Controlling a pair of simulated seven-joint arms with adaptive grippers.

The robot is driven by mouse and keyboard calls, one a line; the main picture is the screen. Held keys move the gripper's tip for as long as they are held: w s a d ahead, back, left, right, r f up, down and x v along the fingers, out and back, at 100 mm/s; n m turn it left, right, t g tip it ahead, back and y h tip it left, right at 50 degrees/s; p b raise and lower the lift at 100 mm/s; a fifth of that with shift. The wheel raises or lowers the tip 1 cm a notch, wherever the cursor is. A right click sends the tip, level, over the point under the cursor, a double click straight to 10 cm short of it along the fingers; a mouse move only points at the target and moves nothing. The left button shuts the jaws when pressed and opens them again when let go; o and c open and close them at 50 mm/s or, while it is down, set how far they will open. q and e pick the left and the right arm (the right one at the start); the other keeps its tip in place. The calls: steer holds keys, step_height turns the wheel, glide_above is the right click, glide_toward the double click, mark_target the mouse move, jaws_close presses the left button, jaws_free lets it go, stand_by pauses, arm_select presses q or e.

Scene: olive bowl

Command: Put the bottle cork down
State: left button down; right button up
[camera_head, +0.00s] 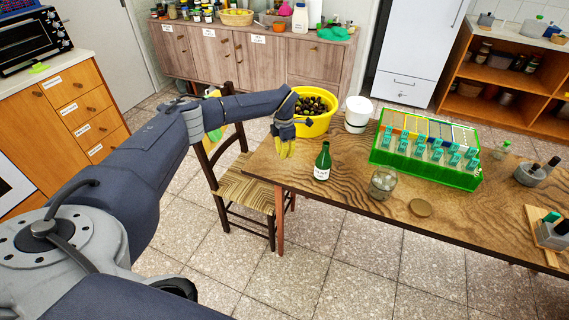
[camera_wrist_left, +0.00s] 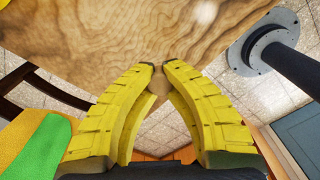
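My left gripper (camera_head: 287,150) points down at the left edge of the wooden table, in front of the yellow bowl and left of the green bottle (camera_head: 322,163). In the left wrist view its yellow fingers (camera_wrist_left: 160,72) close to a narrow gap at the tips. A small tan piece, the bottle cork (camera_wrist_left: 159,83), shows between the fingertips. In the head view the cork is hidden or too small to make out. The bottle stands upright, apart from the gripper. My right gripper is not in view.
On the table (camera_head: 345,220) stand a yellow bowl of olives (camera_head: 309,127), a white container (camera_head: 357,114), a glass jar (camera_head: 383,183), a round brown disc (camera_head: 421,208) and a green rack (camera_head: 440,179). A chair (camera_head: 244,188) is beside it. The front left tabletop is clear.

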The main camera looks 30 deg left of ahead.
mark_target(285, 168)
arm_select(q)
steer(key=shift+f, duration=2.8)
steer(key=shift+f, duration=0.1)
steer(key=c, duration=1.6)
jaws_free()
steer(key=shift+f, duration=0.1)
steer(key=shift+o, duration=0.2)
step_height(285, 168, up, 12)
steer(key=shift+r, duration=0.2)
